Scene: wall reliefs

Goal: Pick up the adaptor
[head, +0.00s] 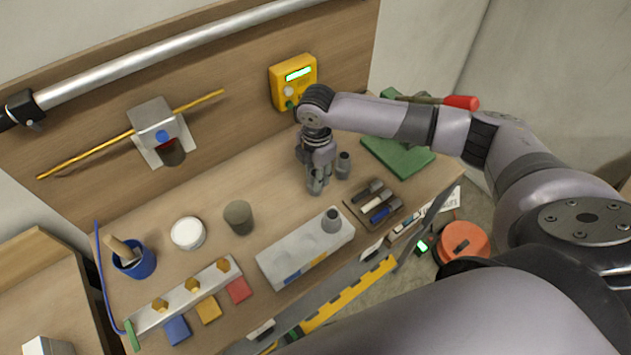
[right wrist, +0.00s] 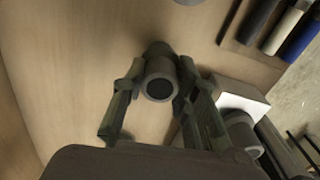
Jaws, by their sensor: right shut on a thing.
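The adaptor is a dark grey stepped cylinder with a round hole in its end. In the right wrist view the adaptor (right wrist: 160,84) sits between the two fingers of my right gripper (right wrist: 158,90), with a pad against each side. My left gripper is not in view.
A similar grey piece (head: 332,220) stands on a pale block (head: 300,255) in front. A tool tray (head: 352,208) and a green mat (head: 405,157) lie to the right. A grey-brown cup (head: 238,216), white tub (head: 187,233) and blue pot (head: 140,266) stand left. A yellow box (head: 293,78) is on the back panel.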

